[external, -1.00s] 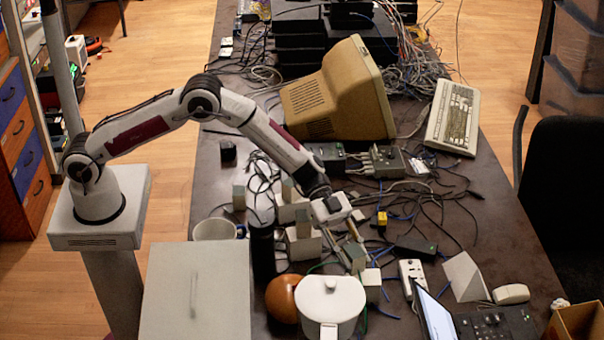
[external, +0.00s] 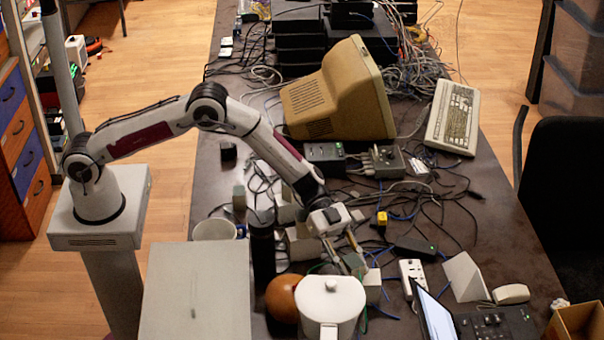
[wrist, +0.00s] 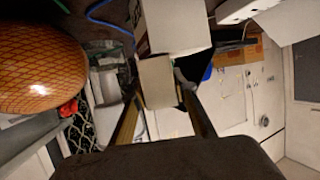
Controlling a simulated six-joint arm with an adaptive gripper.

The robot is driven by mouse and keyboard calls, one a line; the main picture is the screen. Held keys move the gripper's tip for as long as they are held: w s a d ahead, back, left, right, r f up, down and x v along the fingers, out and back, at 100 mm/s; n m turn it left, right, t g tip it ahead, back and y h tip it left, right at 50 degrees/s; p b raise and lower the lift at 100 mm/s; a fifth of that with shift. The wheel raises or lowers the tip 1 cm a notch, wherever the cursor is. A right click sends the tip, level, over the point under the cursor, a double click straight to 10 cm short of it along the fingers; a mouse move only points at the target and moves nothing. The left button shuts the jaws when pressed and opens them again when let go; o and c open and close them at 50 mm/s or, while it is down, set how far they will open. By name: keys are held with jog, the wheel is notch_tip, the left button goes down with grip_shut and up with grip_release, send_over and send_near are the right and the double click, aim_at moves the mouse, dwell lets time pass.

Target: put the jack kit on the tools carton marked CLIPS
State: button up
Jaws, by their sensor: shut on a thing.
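My gripper (external: 350,256) reaches down over the crowded near part of the table. It is shut on a small pale grey box, which I take as the jack kit (wrist: 158,82), between its two fingers in the wrist view. A larger pale carton (wrist: 172,25) shows just beyond it there, overlapping it in the picture; I cannot tell whether they touch. In the external view a pale carton (external: 372,286) stands right by the fingertips. I cannot read CLIPS on any carton, so I cannot tell which one bears that mark.
A white lidded pot (external: 331,300) and a brown ball (external: 282,298) stand close in front of my gripper; the ball (wrist: 40,68) also shows in the wrist view. A dark cylinder (external: 262,248) stands to the left. Cables and a power strip (external: 412,278) lie to the right.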

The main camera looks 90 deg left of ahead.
jog(key=shift+f, duration=0.15)
jog(key=o, duration=1.1)
jog(key=shift+o, duration=0.2)
jog(key=shift+r, duration=0.2)
jog(key=shift+s+a+r, duration=0.2)
jog(key=shift+a+r, duration=0.05)
jog(key=shift+a, duration=0.35)
jog(key=v, duration=1)
jog(key=shift+s+a+r, duration=0.15)
jog(key=shift+a, duration=0.05)
